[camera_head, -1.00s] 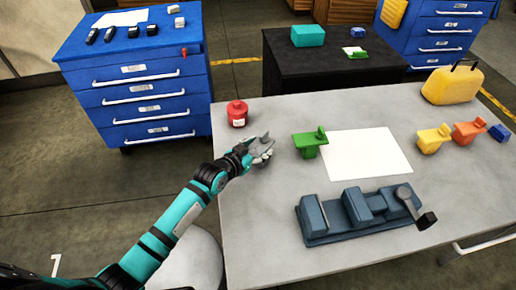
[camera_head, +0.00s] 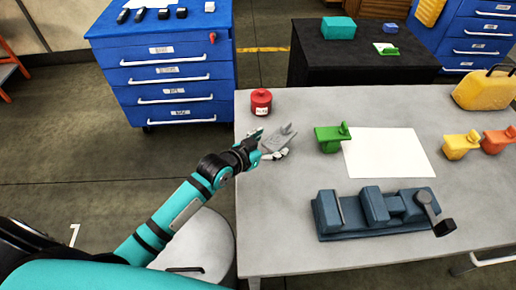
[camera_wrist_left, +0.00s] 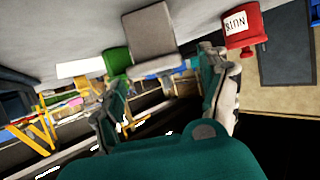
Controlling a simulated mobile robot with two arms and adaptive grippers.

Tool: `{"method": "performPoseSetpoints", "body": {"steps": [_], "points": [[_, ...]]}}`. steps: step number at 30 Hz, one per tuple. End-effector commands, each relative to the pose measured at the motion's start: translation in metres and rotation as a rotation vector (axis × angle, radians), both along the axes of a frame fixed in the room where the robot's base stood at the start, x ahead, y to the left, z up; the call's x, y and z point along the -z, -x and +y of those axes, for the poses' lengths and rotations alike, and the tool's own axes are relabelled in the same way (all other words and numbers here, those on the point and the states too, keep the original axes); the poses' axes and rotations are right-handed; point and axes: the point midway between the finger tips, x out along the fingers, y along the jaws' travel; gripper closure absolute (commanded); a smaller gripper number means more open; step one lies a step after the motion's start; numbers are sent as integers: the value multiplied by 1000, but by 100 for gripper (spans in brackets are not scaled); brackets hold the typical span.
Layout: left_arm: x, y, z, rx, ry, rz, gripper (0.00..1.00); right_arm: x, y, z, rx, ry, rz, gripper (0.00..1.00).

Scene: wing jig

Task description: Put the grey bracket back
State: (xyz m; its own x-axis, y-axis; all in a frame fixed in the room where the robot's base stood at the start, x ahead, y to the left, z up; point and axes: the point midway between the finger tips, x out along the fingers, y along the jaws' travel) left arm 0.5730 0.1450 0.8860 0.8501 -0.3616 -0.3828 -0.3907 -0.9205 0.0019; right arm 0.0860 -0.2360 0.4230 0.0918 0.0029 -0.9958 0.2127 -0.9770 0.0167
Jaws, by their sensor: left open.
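The grey bracket (camera_head: 281,137) is near the table's left edge, in front of the red can. In the left wrist view the grey bracket (camera_wrist_left: 151,35) shows its flat plate and a lower block, just beyond my fingertips. My left gripper (camera_head: 265,146) is open at the bracket's left side. In the left wrist view its two teal-and-grey fingers (camera_wrist_left: 160,78) are spread apart, with the bracket's lower end close to the gap. I cannot tell whether they touch it. My right gripper is not in view.
A red can (camera_head: 261,101) stands close behind my left gripper. A green bracket (camera_head: 330,138) stands to the right beside a white sheet (camera_head: 389,153). A blue-grey fixture (camera_head: 376,212) lies at the table's front. Yellow (camera_head: 460,146) and orange brackets (camera_head: 498,140) are farther right.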

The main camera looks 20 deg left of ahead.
Motion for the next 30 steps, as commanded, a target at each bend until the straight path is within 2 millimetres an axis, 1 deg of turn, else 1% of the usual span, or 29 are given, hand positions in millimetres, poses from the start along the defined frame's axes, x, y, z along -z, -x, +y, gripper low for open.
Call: {"method": "performPoseSetpoints", "body": {"steps": [1,6,9,12,15,30], "points": [[-4,12,4,3,-2,-1,22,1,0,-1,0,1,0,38],[-16,39,16,2,-3,0,22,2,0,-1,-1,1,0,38],[-21,49,21,0,-1,1,22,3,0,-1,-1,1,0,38],[-24,55,23,1,-1,1,22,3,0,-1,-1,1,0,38],[-26,58,24,1,0,0,22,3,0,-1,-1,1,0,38],[-26,57,24,1,0,0,22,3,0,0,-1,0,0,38]]}}
